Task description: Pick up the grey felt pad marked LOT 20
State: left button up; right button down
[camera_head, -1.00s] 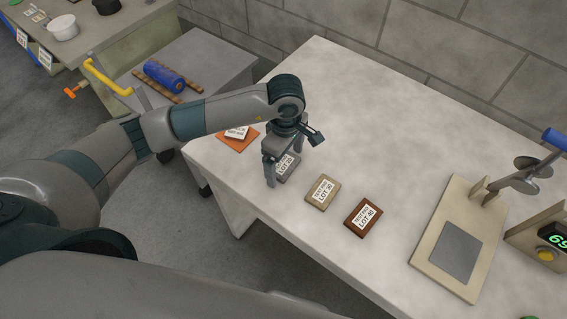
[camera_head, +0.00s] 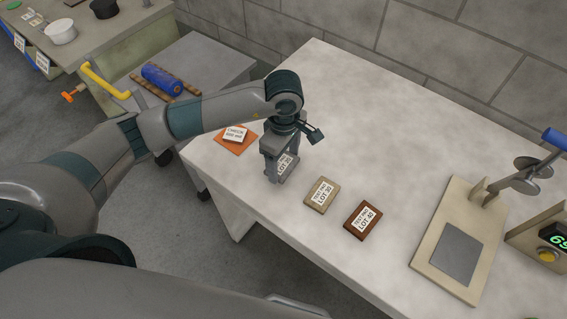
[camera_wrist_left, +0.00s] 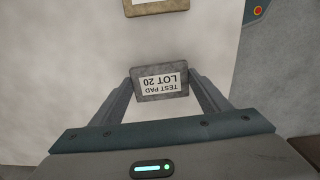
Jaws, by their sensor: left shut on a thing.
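The grey felt pad marked LOT 20 (camera_wrist_left: 160,71) shows between my left gripper's fingers in the left wrist view, its label upside down. In the head view the pad (camera_head: 286,165) is partly hidden by the fingers. My left gripper (camera_head: 280,176) points down at the table and is shut on the pad, with a finger on each side of it. From these views I cannot tell whether the pad is clear of the table. My right gripper is not in view.
A beige LOT 30 pad (camera_head: 322,195) and a brown LOT 40 pad (camera_head: 363,221) lie nearby on the white table (camera_head: 340,110). An orange mat (camera_head: 236,144) with a white label lies left. A beige stand (camera_head: 425,262) with a grey plate is at right.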

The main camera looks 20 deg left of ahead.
pick_arm(q)
notch_tip(320, 180, up, 2)
jog(key=shift+w+r+b, duration=0.1)
jog(key=shift+b, duration=0.55)
jog(key=s+d+r+b, duration=0.3)
jog(key=s+d+r, duration=0.4)
jog(key=d, duration=0.2)
jog(key=shift+d+r, duration=0.2)
jog(key=shift+r, duration=0.05)
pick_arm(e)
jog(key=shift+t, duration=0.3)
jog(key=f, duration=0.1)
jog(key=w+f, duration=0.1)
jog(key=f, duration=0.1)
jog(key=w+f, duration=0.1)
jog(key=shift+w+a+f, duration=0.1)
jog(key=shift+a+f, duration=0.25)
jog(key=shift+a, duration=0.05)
pick_arm(q)
jog(key=shift+a, duration=0.1)
